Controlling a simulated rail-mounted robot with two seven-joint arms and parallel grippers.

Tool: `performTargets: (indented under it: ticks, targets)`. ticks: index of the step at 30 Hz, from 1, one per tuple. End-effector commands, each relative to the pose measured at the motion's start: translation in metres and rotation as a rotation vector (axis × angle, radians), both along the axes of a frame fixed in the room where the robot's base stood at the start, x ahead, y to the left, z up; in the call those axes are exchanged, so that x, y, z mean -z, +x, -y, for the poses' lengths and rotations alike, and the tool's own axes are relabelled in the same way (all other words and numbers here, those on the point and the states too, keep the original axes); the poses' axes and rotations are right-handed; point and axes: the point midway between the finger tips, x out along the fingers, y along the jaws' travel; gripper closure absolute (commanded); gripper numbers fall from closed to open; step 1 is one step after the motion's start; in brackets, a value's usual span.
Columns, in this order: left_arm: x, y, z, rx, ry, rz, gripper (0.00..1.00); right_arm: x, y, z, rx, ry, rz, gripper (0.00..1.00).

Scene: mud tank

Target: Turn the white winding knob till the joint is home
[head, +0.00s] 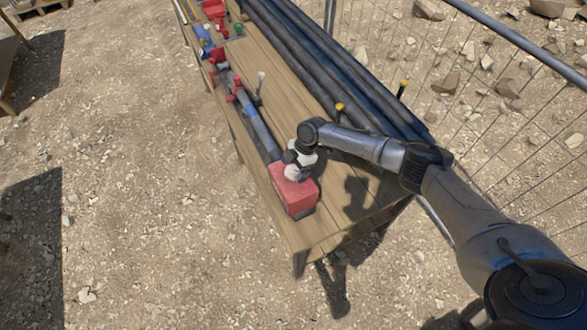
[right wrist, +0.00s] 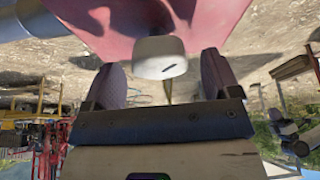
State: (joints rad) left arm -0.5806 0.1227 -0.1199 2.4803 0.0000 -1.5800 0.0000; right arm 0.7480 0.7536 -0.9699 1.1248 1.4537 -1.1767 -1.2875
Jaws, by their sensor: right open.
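In the head view my right gripper (head: 295,167) is at the red housing (head: 295,194) at the near end of the bench and largely covers the knob there. A blue-grey pipe (head: 258,130) runs from the housing along the bench. My left gripper is out of view.
The wooden bench (head: 345,198) holds red clamps (head: 232,82) farther along and several long dark pipes (head: 330,75) on its right side. A wire fence (head: 500,110) runs beyond.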

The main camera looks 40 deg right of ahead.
Motion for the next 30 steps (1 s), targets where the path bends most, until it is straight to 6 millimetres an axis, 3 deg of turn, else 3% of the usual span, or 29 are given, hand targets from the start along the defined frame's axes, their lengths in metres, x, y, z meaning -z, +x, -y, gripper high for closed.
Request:
performTargets:
  ticks: [15, 30]
  targets:
    - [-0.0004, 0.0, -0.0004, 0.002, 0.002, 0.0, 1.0, 0.0094, 0.0006, -0.0041, -0.001, 0.0, 0.0, 0.19]
    - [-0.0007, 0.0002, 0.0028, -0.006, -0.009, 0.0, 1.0, 0.0091, 0.0006, -0.0038, -0.001, 0.0, 0.0, 0.66]
